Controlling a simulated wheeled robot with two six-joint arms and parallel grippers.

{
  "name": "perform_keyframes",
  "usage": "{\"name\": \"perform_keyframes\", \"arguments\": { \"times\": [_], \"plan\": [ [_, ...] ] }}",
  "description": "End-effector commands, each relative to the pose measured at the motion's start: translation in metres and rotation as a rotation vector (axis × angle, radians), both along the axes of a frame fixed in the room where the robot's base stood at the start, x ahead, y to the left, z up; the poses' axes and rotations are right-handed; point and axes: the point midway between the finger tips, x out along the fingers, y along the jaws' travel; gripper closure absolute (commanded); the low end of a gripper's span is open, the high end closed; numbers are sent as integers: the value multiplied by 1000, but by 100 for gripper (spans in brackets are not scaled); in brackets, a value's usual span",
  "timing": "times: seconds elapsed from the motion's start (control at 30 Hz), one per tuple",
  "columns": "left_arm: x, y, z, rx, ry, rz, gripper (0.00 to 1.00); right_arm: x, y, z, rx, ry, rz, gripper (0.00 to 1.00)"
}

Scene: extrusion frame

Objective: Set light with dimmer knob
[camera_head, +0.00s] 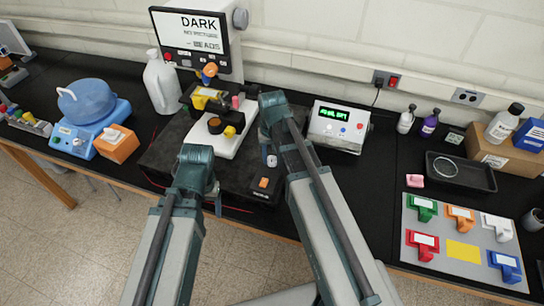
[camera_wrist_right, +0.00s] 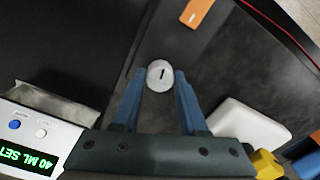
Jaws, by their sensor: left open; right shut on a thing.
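A round pale dimmer knob (camera_wrist_right: 160,75) with a short black pointer line sits on a dark surface. My right gripper (camera_wrist_right: 158,80) is shut on the knob, one blue finger on each side. The microscope (camera_head: 228,125) has a white base and yellow and black parts. My left gripper (camera_head: 217,200) is open in front of the mat, its fingers mostly hidden by the arm.
A white device (camera_head: 338,127) with a green display stands right of my right arm. A white jug (camera_head: 161,82) and a blue machine (camera_head: 88,108) are at left. A black tray (camera_head: 460,172) and a panel with coloured clips (camera_head: 462,240) are at right.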

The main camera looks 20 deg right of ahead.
Motion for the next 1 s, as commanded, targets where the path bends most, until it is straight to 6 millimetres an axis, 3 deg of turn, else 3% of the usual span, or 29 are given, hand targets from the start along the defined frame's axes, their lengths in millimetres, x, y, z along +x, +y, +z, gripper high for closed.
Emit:
{"name": "perform_keyframes", "arguments": {
  "times": [0.6, 0.63, 0.7, 0.8, 1.0],
  "plan": [
    [0, 0, 0, 0, 0, 0, 28, 0, 0, 0, 0, 0, -39, 100],
    [0, 0, 0, 0, 0, 0, 28, 0, 0, 0, 0, 0, -39, 56],
    [0, 0, 0, 0, 0, 0, 28, 0, 0, 0, 0, 0, -39, 43],
    [0, 0, 0, 0, 0, 0, 28, 0, 0, 0, 0, 0, -39, 28],
    [0, 0, 0, 0, 0, 0, 28, 0, 0, 0, 0, 0, -39, 28]
  ]
}}
